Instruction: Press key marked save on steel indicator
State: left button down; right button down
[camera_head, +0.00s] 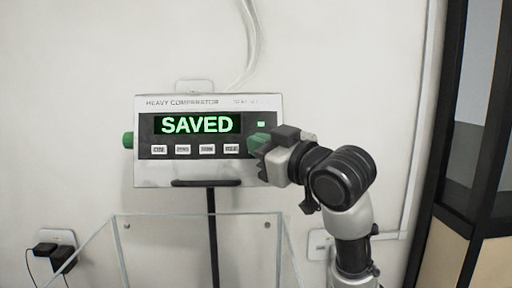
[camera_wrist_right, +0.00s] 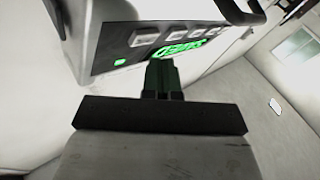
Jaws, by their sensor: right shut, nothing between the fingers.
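The steel indicator (camera_head: 160,103) faces me on a black post, with "HEAVY COMPARATOR" printed along its top. Its display (camera_head: 197,124) reads SAVED in green letters. A row of several pale keys (camera_head: 207,149) sits below the display; their labels are too small to read surely. My right gripper (camera_head: 256,143) is shut and empty, at the right end of the key row. Whether its tip touches a key is hidden. In the right wrist view the shut fingers (camera_wrist_right: 162,78) reach up close to the indicator's dark panel (camera_wrist_right: 120,40). My left gripper is out of view.
A clear panelled enclosure (camera_head: 150,216) stands below the indicator around the post (camera_head: 213,240). A wall socket with black plugs (camera_head: 55,252) is at lower left. A dark-framed door or window (camera_head: 465,130) stands at the right. The wall left of the indicator is clear.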

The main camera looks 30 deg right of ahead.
jog(key=s, duration=0.1)
jog(key=s+a+r+p, duration=0.1)
jog(key=s+a+p, duration=0.1)
jog(key=s, duration=0.1)
jog(key=shift+a+r, duration=0.15)
jog(key=shift+a, duration=0.1)
